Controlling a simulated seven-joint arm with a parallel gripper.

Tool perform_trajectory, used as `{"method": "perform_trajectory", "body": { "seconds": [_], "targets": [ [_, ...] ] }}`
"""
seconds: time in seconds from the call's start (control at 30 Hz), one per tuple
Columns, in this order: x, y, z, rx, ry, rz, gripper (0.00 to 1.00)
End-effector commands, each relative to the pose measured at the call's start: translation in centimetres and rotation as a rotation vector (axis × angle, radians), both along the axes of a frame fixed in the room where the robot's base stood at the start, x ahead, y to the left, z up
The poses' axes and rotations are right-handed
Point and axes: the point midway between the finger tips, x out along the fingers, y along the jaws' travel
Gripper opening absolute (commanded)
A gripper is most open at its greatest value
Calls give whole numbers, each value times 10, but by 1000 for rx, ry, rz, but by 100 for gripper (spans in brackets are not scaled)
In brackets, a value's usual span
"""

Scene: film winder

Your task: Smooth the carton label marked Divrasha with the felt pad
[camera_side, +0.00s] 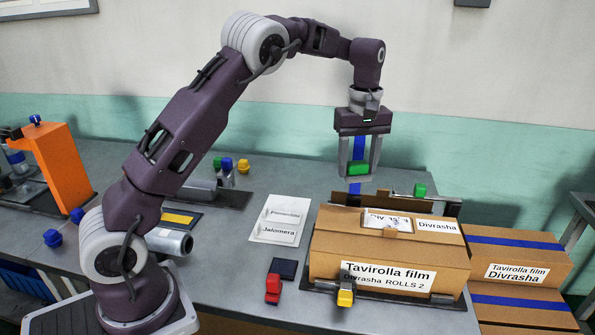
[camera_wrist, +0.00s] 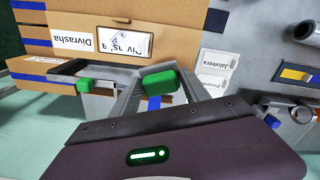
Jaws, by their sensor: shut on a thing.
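My gripper (camera_side: 359,172) is shut on a green block (camera_side: 358,168) and holds it in the air behind and above the carton (camera_side: 325,262). The block also shows between the fingers in the wrist view (camera_wrist: 159,82). I cannot tell whether it is the felt pad's grip; no felt face shows. On the carton's top, a white Divrasha label (camera_side: 374,218) lies in a brown frame, its print partly covered by a pale, uneven patch. The wrist view shows this framed label (camera_wrist: 106,43). Nothing held touches it. A plain Divrasha label (camera_side: 437,225) lies to its right.
A dark square (camera_side: 284,268) and a red block (camera_side: 272,288) are left of the carton. A yellow block (camera_side: 345,297) stands at its front and a green knob (camera_side: 420,190) behind. A Jalomera card (camera_side: 279,231) lies left. Blue-striped cartons (camera_side: 515,255) stand right.

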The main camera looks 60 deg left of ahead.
Motion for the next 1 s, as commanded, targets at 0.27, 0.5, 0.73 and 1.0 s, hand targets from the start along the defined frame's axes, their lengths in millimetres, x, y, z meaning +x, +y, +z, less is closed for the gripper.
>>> {"method": "perform_trajectory", "body": {
  "seconds": [0.27, 0.5, 0.73, 1.0],
  "targets": [
    [62, -91, -31, 6, 4, -306, 14],
    [68, -111, -37, -1, 2, -369, 14],
    [67, -110, -62, -1, 4, -367, 14],
    [69, -110, -84, 0, 0, -367, 14]
  ]
}}
